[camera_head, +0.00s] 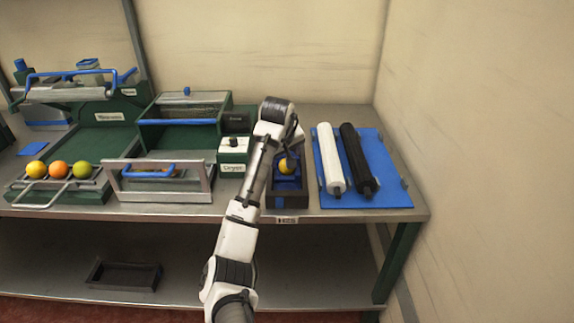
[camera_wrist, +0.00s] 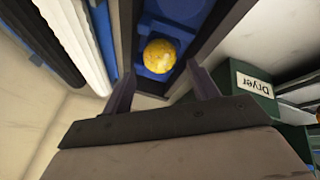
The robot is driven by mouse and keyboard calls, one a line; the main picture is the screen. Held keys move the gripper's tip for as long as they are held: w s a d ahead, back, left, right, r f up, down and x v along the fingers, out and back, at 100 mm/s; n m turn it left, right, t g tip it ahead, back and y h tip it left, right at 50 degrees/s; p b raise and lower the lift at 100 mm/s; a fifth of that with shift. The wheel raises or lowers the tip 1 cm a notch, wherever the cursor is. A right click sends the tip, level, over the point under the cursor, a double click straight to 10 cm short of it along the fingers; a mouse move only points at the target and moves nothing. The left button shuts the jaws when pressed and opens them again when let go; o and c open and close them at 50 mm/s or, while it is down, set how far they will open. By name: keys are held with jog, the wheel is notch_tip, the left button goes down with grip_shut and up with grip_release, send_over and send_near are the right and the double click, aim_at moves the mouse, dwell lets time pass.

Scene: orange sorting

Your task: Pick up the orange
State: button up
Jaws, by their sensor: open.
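A yellow round fruit (camera_head: 286,167) sits on a blue insert in a narrow dark box (camera_head: 290,202) at the right part of the bench. The wrist view shows this fruit (camera_wrist: 160,55) with a mottled yellow skin. My gripper (camera_wrist: 159,75) is open, with its two fingers apart on either side of the fruit's near side. Nothing is between the fingers, and they look apart from the fruit. In the head view my arm partly covers the box. An orange-coloured fruit (camera_head: 58,169) lies in a rack at the far left, between a yellow fruit (camera_head: 36,169) and a green one (camera_head: 82,169).
A blue mat (camera_head: 395,195) with a white roller (camera_head: 330,160) and a black roller (camera_head: 357,160) lies right of the box. A green dryer unit (camera_head: 233,155) stands left of it, also in the wrist view (camera_wrist: 252,85). The box walls rise close around the fruit.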

aim_at(287, 175)
jog(key=p+x, duration=0.2)
jog(key=x, duration=0.3)
jog(key=shift+w+f, duration=0.1)
jog(key=shift+f, duration=0.4)
jog(key=shift+w+f, duration=0.1)
jog(key=c, duration=0.8)
